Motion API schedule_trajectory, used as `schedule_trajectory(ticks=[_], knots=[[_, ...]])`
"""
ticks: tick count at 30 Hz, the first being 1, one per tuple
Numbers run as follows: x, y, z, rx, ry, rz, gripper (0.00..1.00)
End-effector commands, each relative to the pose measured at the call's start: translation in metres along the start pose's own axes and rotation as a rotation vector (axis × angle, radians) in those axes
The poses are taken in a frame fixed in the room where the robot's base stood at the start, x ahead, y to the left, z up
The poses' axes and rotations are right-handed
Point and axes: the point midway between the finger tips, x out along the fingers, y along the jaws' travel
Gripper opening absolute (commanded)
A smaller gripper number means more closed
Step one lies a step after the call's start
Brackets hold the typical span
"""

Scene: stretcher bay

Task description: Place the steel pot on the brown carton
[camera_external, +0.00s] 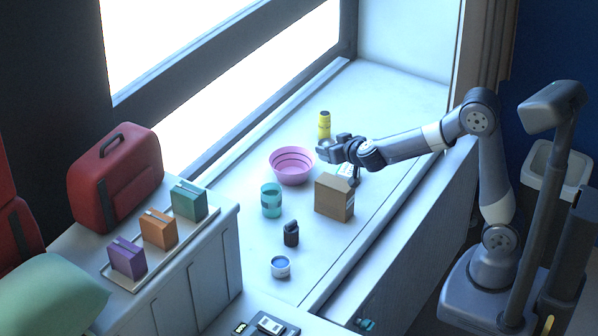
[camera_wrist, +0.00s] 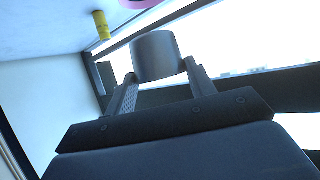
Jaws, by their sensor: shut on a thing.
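My gripper (camera_external: 332,150) is stretched out level above the window ledge, behind and above the brown carton (camera_external: 333,199). In the wrist view my gripper (camera_wrist: 160,85) is shut on a plain grey cylinder, which looks like the steel pot (camera_wrist: 154,56). The pot is between the two fingertips and clear of the ledge. In the outside view the pot is small and hard to tell from the dark fingers. The carton stands upright on the ledge, below my wrist, and the pot is not touching it.
A yellow bottle (camera_external: 324,124) stands close behind my gripper; a pink bowl (camera_external: 291,168) is to its left. A teal cup (camera_external: 271,200), a dark container (camera_external: 291,233) and a small blue-and-white tin (camera_external: 281,267) stand nearer the front. A white item (camera_external: 346,170) is behind the carton.

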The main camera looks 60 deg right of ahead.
Motion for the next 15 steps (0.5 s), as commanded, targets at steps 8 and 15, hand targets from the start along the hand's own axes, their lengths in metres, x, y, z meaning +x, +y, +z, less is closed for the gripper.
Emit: schedule_trajectory(ticks=[8, 15], knots=[[0.003, 0.026, 0.023, 0.018, -0.012, 0.057, 0.29], [0.018, 0.026, 0.053, 0.02, -0.009, 0.056, 0.29]])
